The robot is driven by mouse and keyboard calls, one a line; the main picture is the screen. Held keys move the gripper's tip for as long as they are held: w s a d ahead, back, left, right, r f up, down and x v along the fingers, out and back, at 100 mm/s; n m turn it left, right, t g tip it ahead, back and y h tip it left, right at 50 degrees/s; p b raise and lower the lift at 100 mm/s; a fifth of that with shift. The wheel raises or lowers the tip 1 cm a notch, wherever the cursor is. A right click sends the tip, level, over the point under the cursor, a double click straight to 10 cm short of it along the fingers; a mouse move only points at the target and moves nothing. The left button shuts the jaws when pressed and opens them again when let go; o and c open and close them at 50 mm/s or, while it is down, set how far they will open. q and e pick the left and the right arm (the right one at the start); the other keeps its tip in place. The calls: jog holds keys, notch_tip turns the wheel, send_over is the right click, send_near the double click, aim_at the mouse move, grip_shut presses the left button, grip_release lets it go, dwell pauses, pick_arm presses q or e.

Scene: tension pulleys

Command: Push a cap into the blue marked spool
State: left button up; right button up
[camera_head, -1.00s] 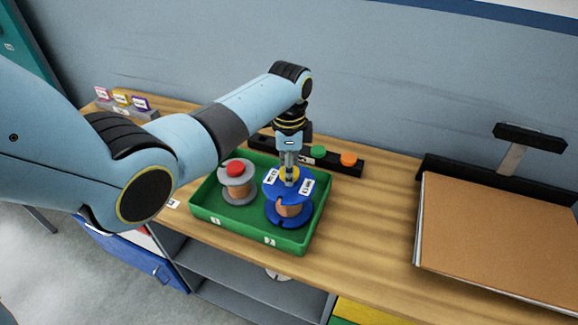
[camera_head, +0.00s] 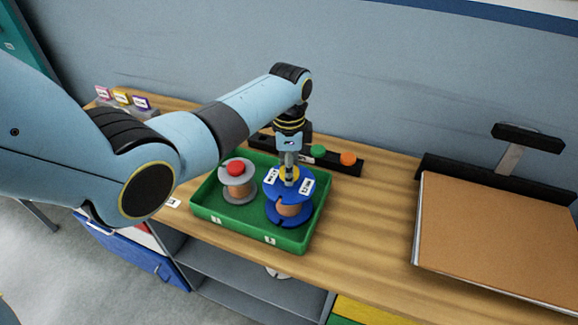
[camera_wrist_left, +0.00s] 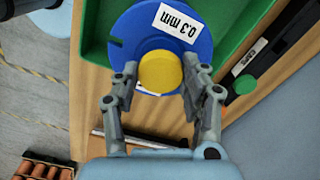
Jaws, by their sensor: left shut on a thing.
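The blue spool (camera_head: 289,210) with white labels and copper wire stands upright in the green tray. It also shows from above in the left wrist view (camera_wrist_left: 195,58). A yellow cap (camera_wrist_left: 160,72) is at the centre of its top flange; how deep it sits cannot be told. My left gripper (camera_head: 289,179) points straight down over the spool. In the left wrist view its fingers (camera_wrist_left: 158,80) are shut on the yellow cap from both sides. My right gripper is not in view.
The green tray (camera_head: 251,230) also holds a grey spool (camera_head: 238,190) with a red cap (camera_head: 235,168). A black rack behind it bears a green cap (camera_head: 318,151) and an orange cap (camera_head: 348,159). A brown board (camera_head: 500,235) lies at right; wood between is clear.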

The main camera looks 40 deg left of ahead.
pick_arm(q)
jog(key=shift+f+b, duration=0.75)
jog(key=shift+f, duration=0.3)
jog(key=shift+f, duration=0.1)
dwell(0.3)
jog(key=o, duration=1)
notch_tip(320, 180, up, 4)
jog(key=p, duration=0.4)
jog(key=shift+f, duration=0.1)
